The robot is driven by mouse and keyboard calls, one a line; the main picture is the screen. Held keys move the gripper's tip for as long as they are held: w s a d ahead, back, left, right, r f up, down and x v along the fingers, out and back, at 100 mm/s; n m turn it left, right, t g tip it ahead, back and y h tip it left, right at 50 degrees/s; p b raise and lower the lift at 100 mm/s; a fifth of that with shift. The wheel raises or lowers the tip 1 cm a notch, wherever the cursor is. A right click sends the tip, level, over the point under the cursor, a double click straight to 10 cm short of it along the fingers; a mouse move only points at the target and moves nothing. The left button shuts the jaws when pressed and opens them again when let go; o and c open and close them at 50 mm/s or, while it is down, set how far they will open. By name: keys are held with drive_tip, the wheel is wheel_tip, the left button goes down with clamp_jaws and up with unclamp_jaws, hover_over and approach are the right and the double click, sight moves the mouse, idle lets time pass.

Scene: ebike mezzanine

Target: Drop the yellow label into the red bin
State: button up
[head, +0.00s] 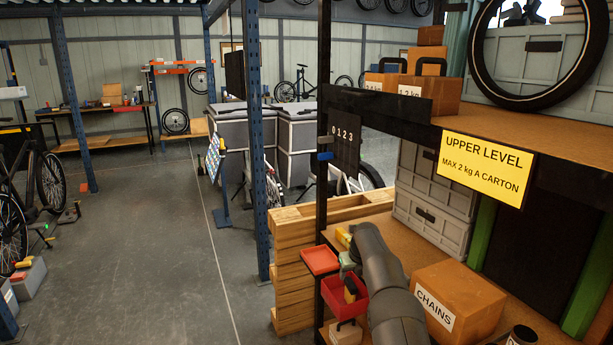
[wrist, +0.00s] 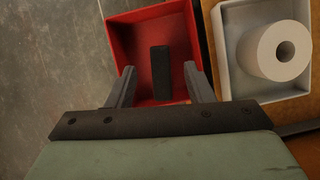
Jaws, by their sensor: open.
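A red bin (head: 338,304) hangs at the front edge of the shelf in the head view, with a dark and yellowish piece (head: 350,291) in it. The red bin (wrist: 128,45) also shows in the wrist view, beneath my gripper. My gripper (wrist: 160,80) is open there, its two fingers apart over the bin. A dark upright block (wrist: 161,72) shows between the fingers, apart from both; I cannot tell if it is the yellow label. My gripper (head: 348,266) is small and partly hidden by my arm in the head view. A small yellow thing (head: 343,236) lies behind it.
A white box (wrist: 234,88) with a white roll (wrist: 275,50) stands right of the bin. A flat red tray (head: 320,260) is beside my gripper. A CHAINS carton (head: 460,295) and a yellow UPPER LEVEL sign (head: 485,167) are to the right.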

drive_tip(key=b+v, duration=0.1)
drive_tip(key=v, duration=1.3)
drive_tip(key=shift+r, duration=0.15)
drive_tip(key=shift+s, duration=0.15)
drive_tip(key=s+a+r+n+g, duration=0.1)
drive_tip(key=s+r+n, duration=0.2)
drive_tip(key=s+n, duration=0.75)
drive_tip(key=s+a+r+n+g, duration=0.1)
drive_tip(key=s+r+n, duration=0.35)
drive_tip(key=s, duration=1.05)
drive_tip(key=s+f+n+g, duration=0.1)
drive_tip(key=s+f+n, duration=0.2)
drive_tip(key=s+n, duration=0.6)
drive_tip(key=s+f+n+h, duration=0.1)
drive_tip(key=s+f+n, duration=0.3)
drive_tip(key=s+n, duration=0.5)
drive_tip(key=s, duration=0.9)
drive_tip(key=shift+s+a+f+g+p, duration=0.25)
drive_tip(key=shift+s+f+g+p, duration=0.05)
drive_tip(key=shift+f+g+p, duration=0.1)
